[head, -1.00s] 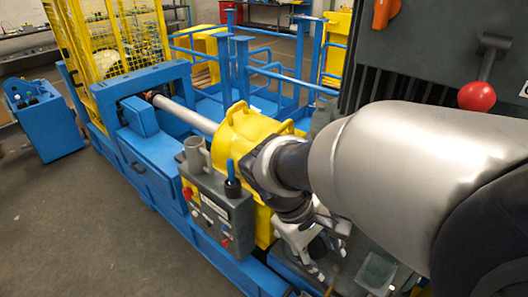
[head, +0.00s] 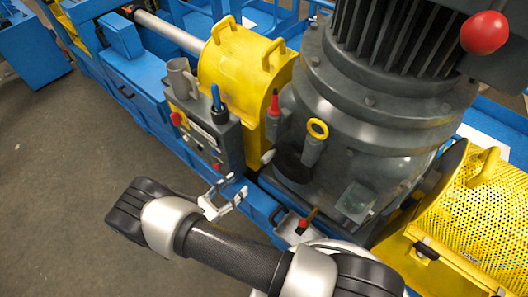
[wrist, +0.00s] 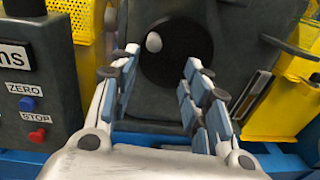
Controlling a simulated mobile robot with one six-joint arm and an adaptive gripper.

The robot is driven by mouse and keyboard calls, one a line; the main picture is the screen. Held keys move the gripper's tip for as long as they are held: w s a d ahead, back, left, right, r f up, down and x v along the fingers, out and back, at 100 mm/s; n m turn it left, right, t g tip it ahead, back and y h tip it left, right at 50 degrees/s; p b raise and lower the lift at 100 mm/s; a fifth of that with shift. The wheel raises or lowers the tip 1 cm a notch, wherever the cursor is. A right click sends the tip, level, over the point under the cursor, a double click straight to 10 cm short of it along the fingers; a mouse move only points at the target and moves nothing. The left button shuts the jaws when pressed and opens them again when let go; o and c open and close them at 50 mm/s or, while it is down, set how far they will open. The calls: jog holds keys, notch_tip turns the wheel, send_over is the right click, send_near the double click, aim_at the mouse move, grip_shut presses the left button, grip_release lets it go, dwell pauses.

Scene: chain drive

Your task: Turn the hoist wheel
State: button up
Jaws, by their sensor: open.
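A dark round disc with a small pale knob, which looks like the hoist wheel (wrist: 178,62), is on the front of the grey machine housing. In the head view the dark disc (head: 293,168) sits low on the housing, right of the yellow drum guard. My gripper (wrist: 161,60) is open and empty, its fingers pointing at the disc. The knob shows between the fingertips, a little beyond them. In the head view my gripper (head: 222,196) is in front of the blue frame, left of the disc and apart from it.
A grey control box (head: 212,130) with buttons stands close to my gripper; it shows at left in the wrist view (wrist: 40,85). A yellow drum guard (head: 240,75) and yellow mesh guard (head: 490,205) flank the grey housing (head: 370,120). The floor at left is clear.

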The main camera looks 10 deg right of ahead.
jog(key=f+n+t, duration=0.1)
jog(key=f, duration=0.1)
jog(key=b, duration=0.1)
send_near(268, 158)
jog(key=x, duration=0.3)
jog(key=f+x, duration=0.1)
jog(key=x, duration=0.6)
jog(key=shift+w+d+f, duration=0.1)
jog(key=shift+w+f, duration=0.05)
jog(key=shift+w, duration=0.35)
jog(key=shift+c, duration=0.5)
grip_shut()
